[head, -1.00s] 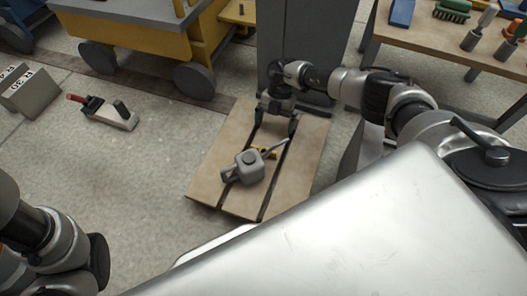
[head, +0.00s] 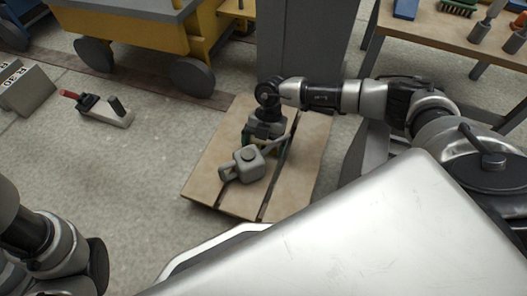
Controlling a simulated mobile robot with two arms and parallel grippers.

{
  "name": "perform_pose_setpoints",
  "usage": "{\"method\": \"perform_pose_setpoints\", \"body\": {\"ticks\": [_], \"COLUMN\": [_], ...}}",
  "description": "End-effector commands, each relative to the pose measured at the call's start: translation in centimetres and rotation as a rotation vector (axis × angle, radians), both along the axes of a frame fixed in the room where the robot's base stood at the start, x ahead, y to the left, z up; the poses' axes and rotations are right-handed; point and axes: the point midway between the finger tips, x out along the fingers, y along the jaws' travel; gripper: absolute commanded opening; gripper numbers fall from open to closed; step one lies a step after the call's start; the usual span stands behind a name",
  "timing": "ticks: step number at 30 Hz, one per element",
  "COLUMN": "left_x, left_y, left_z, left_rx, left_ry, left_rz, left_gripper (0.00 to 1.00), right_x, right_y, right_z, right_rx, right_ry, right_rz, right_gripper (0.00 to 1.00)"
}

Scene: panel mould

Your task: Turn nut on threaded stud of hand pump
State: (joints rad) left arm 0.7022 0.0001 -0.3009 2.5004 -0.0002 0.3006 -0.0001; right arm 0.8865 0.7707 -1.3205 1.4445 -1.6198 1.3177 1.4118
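A grey, boxy can-like body (head: 249,164) with a loop handle, a round top piece and a thin rod to the right stands on a wooden pallet (head: 216,171). It may be the hand pump, but I cannot tell for sure. No nut or threaded stud can be made out. My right gripper (head: 265,143) points down just behind the grey body. Its fingers are spread apart, and the body partly hides them. I cannot tell whether they touch anything. My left arm shows at the lower left, but its gripper is out of view.
A grey block with a red-handled lever (head: 102,109) lies on the floor at left, near grey marked blocks (head: 27,90). A yellow cart (head: 150,45) and a grey cabinet (head: 300,45) stand behind. A workbench with tools (head: 455,43) is at upper right.

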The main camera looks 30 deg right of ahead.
Motion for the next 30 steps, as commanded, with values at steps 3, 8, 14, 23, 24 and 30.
{"method": "perform_pose_setpoints", "body": {"ticks": [3, 8, 14, 23, 24, 30], "left_x": [0.1, 0.1, 0.1, 0.1, 0.1, 0.1], "left_y": [0.0, 0.0, 0.0, 0.0, 0.0, 0.0], "left_z": [-0.7, -0.6, -0.6, -0.5, -0.5, 0.5], "left_rx": [0.001, 0.001, 0.001, -0.001, -0.001, -0.001], "left_ry": [0.003, 0.003, 0.003, 0.003, 0.003, 0.003], "left_rz": [0.001, 0.001, 0.001, 0.001, 0.001, 0.001], "left_gripper": [1.00, 1.00, 1.00, 1.00, 1.00, 1.00], "right_x": [-0.1, -0.1, -0.1, -0.1, 0.0, 0.6], "right_y": [0.1, 0.1, 0.1, 0.1, 0.1, 0.0], "right_z": [-0.4, -0.3, -0.3, -0.3, -0.2, 0.7], "right_rx": [0.000, -0.001, -0.001, 0.000, 0.000, 0.000], "right_ry": [0.000, 0.001, 0.001, 0.000, 0.000, 0.000], "right_rz": [0.000, 0.000, 0.000, 0.001, 0.001, 0.001], "right_gripper": [1.00, 1.00, 0.80, 0.66, 0.66, 0.66]}}
